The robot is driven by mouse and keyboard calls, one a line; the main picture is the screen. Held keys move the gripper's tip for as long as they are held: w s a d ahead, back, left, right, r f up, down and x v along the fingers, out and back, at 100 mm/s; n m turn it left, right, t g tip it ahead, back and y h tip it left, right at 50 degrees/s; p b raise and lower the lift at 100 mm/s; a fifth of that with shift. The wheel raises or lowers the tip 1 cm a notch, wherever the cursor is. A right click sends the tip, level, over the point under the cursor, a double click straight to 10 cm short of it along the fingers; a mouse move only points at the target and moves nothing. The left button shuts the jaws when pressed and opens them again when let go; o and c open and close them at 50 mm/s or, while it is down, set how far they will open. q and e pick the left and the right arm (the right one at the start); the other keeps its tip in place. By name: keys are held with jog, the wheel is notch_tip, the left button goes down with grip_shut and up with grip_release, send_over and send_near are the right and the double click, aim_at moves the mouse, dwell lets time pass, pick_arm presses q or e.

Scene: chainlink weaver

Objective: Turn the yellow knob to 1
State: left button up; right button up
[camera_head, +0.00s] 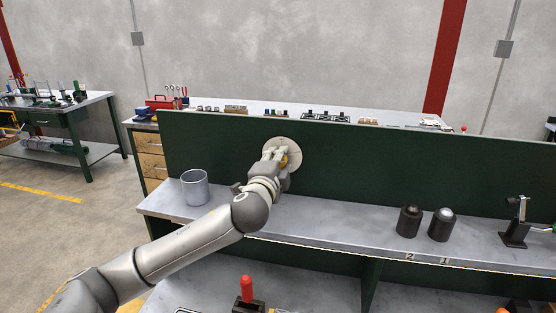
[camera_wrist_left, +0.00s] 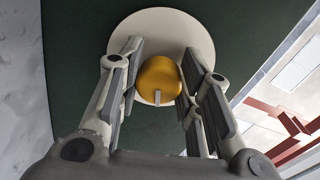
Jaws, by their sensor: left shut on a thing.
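The yellow knob (camera_wrist_left: 159,78) sits at the centre of a round cream dial plate (camera_wrist_left: 165,22) on a dark green upright panel (camera_head: 350,160). A small grey pointer mark shows on the knob's edge, at the bottom in the left wrist view. I cannot read any numbers on the plate. My left gripper (camera_wrist_left: 158,85) is around the knob, one finger on each side, shut on it. In the head view the left gripper (camera_head: 275,158) hides most of the knob and part of the plate (camera_head: 290,144). My right gripper is not in view.
A grey metal cup (camera_head: 194,188) stands on the shelf left of my arm. Two dark cylinders (camera_head: 409,222) and (camera_head: 441,225) and a black lever device (camera_head: 518,225) stand to the right. A red-handled device (camera_head: 246,292) is below. The shelf between is clear.

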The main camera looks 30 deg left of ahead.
pick_arm(q)
jog(key=o, duration=1)
jog(key=shift+o, duration=0.2)
jog(key=v, duration=1.2)
jog(key=shift+f, duration=0.1)
